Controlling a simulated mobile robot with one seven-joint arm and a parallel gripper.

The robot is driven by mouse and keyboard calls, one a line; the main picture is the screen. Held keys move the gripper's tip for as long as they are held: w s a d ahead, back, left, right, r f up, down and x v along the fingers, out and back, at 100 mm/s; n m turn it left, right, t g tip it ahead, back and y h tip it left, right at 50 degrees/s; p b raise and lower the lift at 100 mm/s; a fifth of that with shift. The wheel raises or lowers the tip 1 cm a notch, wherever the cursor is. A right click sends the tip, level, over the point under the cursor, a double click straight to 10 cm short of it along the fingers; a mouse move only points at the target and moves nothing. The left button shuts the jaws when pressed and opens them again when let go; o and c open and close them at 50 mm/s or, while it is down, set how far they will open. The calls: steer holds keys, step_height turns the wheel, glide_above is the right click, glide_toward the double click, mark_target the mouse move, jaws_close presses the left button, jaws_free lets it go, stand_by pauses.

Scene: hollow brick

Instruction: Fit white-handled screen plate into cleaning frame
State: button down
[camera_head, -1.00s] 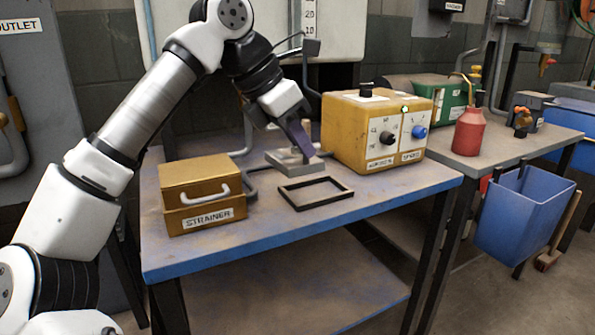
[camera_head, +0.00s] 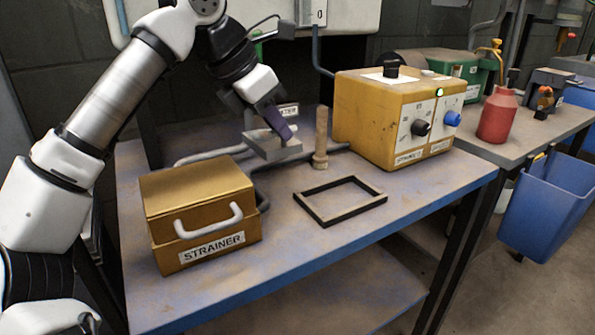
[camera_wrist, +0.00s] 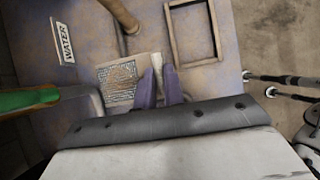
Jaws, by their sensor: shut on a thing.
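The screen plate (camera_head: 272,146) is a small grey slab under my gripper (camera_head: 281,130), left of the wooden peg. In the wrist view its square mesh (camera_wrist: 120,83) lies left of my purple fingers (camera_wrist: 160,88). The white handle (camera_wrist: 156,65) stands between the fingers, which are shut on it. The plate appears raised above the table, though the gap is hard to judge. The cleaning frame (camera_head: 356,211) is a dark, empty rectangle lying flat on the table, right of the plate and apart from it. It also shows in the wrist view (camera_wrist: 173,35).
An upright wooden peg (camera_head: 321,138) stands between plate and frame. A yellow STRAINER box (camera_head: 200,205) is at left, a yellow control box (camera_head: 385,115) at back right. Pipes (camera_head: 215,155) run behind. The table (camera_head: 290,255) is clear in front of the frame.

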mark_target(274, 158)
step_height(274, 158, down, 7)
steer(key=shift+f+b, duration=0.2)
steer(key=shift+b, duration=0.7)
steer(key=c, duration=1.5)
jaws_free()
steer(key=shift+r, duration=0.1)
steer(key=p+v, duration=0.3)
steer(key=v, duration=0.9)
